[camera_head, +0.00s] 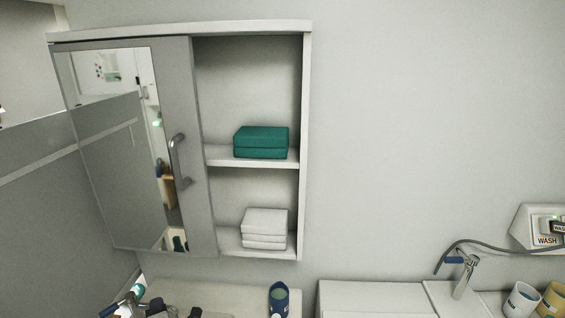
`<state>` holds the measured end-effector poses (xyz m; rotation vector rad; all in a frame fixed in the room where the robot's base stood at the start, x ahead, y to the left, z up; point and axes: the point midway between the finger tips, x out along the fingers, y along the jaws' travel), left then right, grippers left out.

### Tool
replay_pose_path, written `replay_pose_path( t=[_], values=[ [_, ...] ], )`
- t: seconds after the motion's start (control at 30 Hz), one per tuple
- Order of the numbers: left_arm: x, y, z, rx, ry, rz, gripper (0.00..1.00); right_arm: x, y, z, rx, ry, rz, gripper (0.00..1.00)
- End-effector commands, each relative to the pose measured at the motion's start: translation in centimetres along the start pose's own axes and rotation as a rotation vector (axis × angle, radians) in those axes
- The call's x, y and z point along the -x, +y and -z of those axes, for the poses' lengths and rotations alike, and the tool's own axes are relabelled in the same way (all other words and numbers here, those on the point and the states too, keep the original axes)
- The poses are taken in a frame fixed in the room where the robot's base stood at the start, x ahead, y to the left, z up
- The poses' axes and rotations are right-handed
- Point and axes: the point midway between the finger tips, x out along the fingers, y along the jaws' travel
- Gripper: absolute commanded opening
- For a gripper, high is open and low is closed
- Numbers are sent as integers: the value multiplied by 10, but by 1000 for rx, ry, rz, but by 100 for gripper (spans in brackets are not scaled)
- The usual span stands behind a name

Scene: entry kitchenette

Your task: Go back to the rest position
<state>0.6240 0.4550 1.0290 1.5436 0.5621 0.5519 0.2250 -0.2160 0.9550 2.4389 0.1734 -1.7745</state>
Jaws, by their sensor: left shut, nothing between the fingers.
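My right gripper is not in view.
A wall cabinet (306,130) has a mirrored sliding door (110,150) at left. Its open shelves hold green folded cloths (261,142) and white ones (264,228). A blue container (279,300), a tap (464,278) and two cups (521,300) stand below.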

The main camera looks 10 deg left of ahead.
Motion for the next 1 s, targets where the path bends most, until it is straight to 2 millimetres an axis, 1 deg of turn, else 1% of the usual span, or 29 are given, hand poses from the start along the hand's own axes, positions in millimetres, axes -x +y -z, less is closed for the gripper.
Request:
replay_pose_path(
  t=[0.03, 0.17, 0.2, 0.27, 0.3, 0.37, 0.4, 0.43, 0.5, 0.57, 0.67, 0.7, 0.77, 0.8, 0.87, 0.9, 0.97, 1.0],
  values=[
    [0, 17, -11, -45, -93, -40, 0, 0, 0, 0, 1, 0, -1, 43],
    [10, 62, -50, -200, -362, -131, 0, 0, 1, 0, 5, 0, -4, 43],
    [16, 75, -60, -258, -440, -154, 0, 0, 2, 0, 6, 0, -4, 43],
    [27, 96, -74, -357, -553, -186, 0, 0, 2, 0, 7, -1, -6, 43],
    [36, 109, -83, -429, -624, -201, 0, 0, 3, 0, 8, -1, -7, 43],
    [51, 125, -92, -545, -722, -213, 0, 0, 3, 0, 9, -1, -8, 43],
    [62, 132, -95, -629, -782, -210, 0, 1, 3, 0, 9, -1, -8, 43],
    [72, 135, -96, -696, -825, -201, 0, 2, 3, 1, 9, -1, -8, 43],
    [97, 137, -95, -855, -913, -165, 0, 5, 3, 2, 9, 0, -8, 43],
    [121, 135, -89, -994, -976, -117, 0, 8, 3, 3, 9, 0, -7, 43],
    [169, 126, -69, -1238, -1055, -9, 0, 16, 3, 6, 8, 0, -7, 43],
    [190, 120, -59, -1329, -1076, 32, 0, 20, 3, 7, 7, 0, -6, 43],
    [218, 114, -46, -1438, -1092, 74, 0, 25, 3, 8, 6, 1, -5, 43],
    [235, 111, -38, -1498, -1099, 89, 0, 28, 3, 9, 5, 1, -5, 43],
    [260, 107, -29, -1573, -1103, 89, 0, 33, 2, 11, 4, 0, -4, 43],
    [276, 104, -23, -1616, -1114, 84, 0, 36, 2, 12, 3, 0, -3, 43],
    [303, 96, -15, -1668, -1152, 78, 0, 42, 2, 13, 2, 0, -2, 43],
    [322, 90, -10, -1693, -1192, 75, 0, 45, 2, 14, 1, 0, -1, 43]
  ],
)
